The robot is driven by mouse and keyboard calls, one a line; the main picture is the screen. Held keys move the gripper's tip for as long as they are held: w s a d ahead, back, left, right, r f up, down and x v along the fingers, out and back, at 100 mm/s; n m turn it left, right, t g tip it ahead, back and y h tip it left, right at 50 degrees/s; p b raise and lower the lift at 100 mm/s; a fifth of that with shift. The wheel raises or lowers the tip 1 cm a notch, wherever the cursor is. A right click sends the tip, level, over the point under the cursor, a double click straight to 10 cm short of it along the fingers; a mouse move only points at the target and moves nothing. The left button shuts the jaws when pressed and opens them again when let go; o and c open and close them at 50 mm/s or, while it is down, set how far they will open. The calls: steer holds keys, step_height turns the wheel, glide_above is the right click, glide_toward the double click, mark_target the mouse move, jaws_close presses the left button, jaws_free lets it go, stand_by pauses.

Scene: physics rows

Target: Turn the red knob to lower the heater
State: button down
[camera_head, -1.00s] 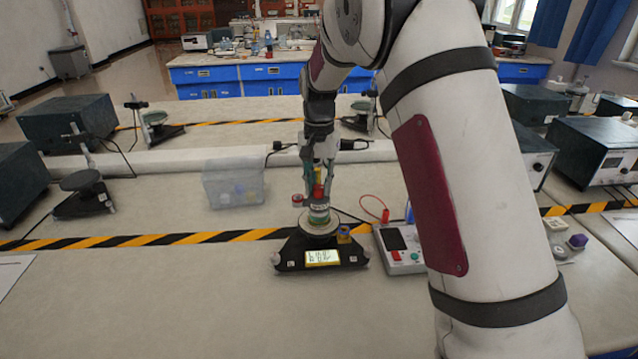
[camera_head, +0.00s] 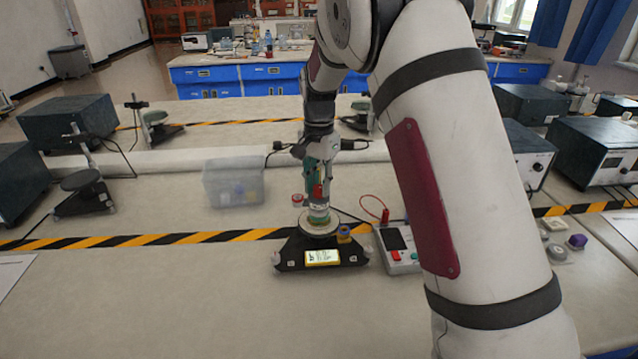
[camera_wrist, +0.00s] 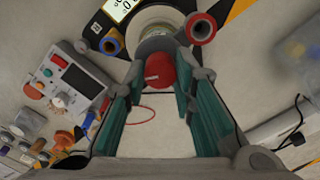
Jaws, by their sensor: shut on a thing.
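The red knob (camera_wrist: 160,71), with a white mark on its face, is between the two teal-lined fingers of my gripper (camera_wrist: 160,84) in the wrist view. The fingers are shut on its sides. In the head view my gripper (camera_head: 318,192) points down at the top of the round, pale-topped heater (camera_head: 318,229), and the fingers partly hide the knob. The heater stands on a black base with a lit yellow display (camera_head: 322,257); its digits are too blurred to read.
A red-ended spool-like part (camera_wrist: 201,28) sits close beside the knob, and a blue-and-orange one (camera_wrist: 111,42) is at the heater's other side. A control box (camera_head: 397,247) with a red lead stands right of the heater. A clear bin (camera_head: 234,184) is behind left.

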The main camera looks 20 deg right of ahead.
mark_target(320, 186)
steer(key=c, duration=1.3)
jaws_free()
steer(key=shift+r, duration=0.1)
step_height(320, 186, up, 12)
steer(key=shift+d+f, duration=0.1)
